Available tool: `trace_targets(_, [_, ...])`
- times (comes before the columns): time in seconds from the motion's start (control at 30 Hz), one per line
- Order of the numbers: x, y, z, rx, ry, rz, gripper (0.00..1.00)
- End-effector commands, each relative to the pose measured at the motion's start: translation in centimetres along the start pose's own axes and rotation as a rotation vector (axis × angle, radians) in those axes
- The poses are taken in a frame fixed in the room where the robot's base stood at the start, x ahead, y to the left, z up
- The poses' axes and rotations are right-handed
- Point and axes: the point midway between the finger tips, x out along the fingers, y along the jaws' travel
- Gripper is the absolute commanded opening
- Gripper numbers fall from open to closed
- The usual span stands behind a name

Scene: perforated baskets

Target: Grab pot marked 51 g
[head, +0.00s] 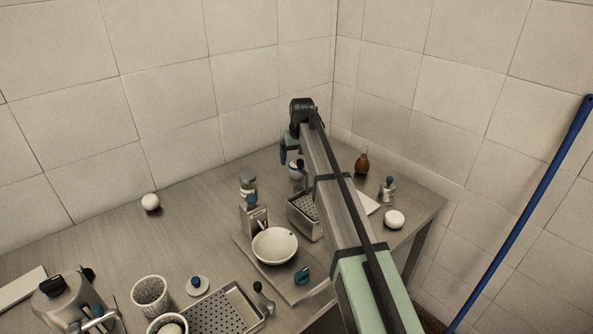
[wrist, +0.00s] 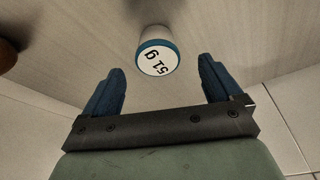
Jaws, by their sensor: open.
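The pot marked 51 g (wrist: 157,38) shows in the wrist view as a small white pot with a blue-teal rim. Its white top carries "51 g", turned nearly upside down in the picture. My gripper (wrist: 161,82) is open, with its two blue fingers apart and nothing between them. The pot lies just beyond the fingertips, roughly centred between them, and they do not appear to touch it. In the head view my gripper (head: 290,150) hangs over the back of the table near the corner. I cannot surely pick out the pot there; my arm hides part of that area.
The steel table (head: 105,235) meets tiled walls behind. A brown bottle (head: 361,164) stands to the right. The back left of the table is mostly free.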

Motion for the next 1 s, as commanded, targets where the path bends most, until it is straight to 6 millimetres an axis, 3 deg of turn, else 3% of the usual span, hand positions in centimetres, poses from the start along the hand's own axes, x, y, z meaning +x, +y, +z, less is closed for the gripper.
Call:
trace_targets(0.33, [1.7, 0.1, 0.1, 0.001, 0.0, 0.0, 0.92])
trace_targets(0.7, [5.9, 0.3, 0.2, 0.001, 0.0, -0.001, 0.92])
trace_targets(0.93, [6.0, 0.3, 0.2, 0.001, 0.001, 0.0, 0.92])
trace_targets(1.0, [6.0, 0.3, 0.2, 0.001, 0.001, 0.0, 0.85])
